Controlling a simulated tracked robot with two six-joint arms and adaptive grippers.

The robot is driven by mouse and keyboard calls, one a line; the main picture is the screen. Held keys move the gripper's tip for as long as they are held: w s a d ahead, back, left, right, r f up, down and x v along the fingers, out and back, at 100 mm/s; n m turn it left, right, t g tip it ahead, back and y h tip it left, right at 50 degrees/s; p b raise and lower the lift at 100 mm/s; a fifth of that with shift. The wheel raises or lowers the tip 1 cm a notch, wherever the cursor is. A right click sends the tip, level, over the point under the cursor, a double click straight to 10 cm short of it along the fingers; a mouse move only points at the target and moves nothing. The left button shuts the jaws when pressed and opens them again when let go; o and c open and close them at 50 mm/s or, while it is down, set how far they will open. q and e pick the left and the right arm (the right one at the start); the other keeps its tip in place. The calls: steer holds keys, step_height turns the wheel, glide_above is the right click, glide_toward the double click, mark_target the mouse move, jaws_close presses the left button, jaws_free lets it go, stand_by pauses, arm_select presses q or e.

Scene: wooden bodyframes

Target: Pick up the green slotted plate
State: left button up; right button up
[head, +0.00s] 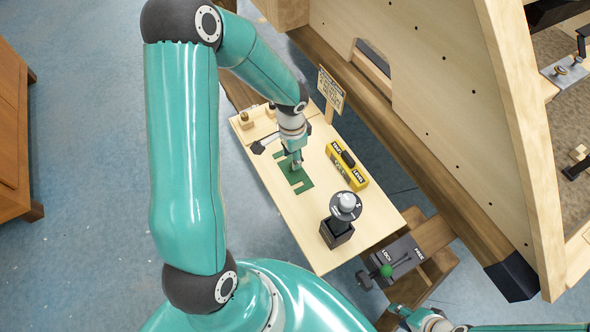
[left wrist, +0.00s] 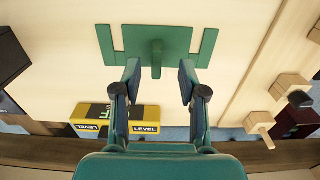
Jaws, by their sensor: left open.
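The green slotted plate (head: 301,183) lies flat on the light wooden bench top, partly hidden by my left gripper in the head view. In the left wrist view the plate (left wrist: 178,38) has slots along its edge and a green upright knob or handle (left wrist: 157,58) in its middle. My left gripper (head: 296,163) is open above the plate. Its fingertips (left wrist: 160,68) stand on either side of the handle, with a visible gap on both sides. My right gripper (head: 430,320) shows at the bottom right edge, apart from the plate; its jaws are unclear.
A yellow level (head: 347,166) lies right of the plate. A black box with a round grey-topped piece (head: 345,206) stands nearer the front. A small sign (head: 331,90) and wooden blocks (head: 244,120) are at the back. A large wooden frame (head: 440,70) borders the bench on the right.

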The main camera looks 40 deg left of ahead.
mark_target(293, 177)
arm_select(q)
steer(key=f, duration=0.4)
steer(key=shift+s+d+f+b, duration=0.1)
steer(key=shift+d+b, duration=0.1)
steer(key=shift+b, duration=0.15)
jaws_close()
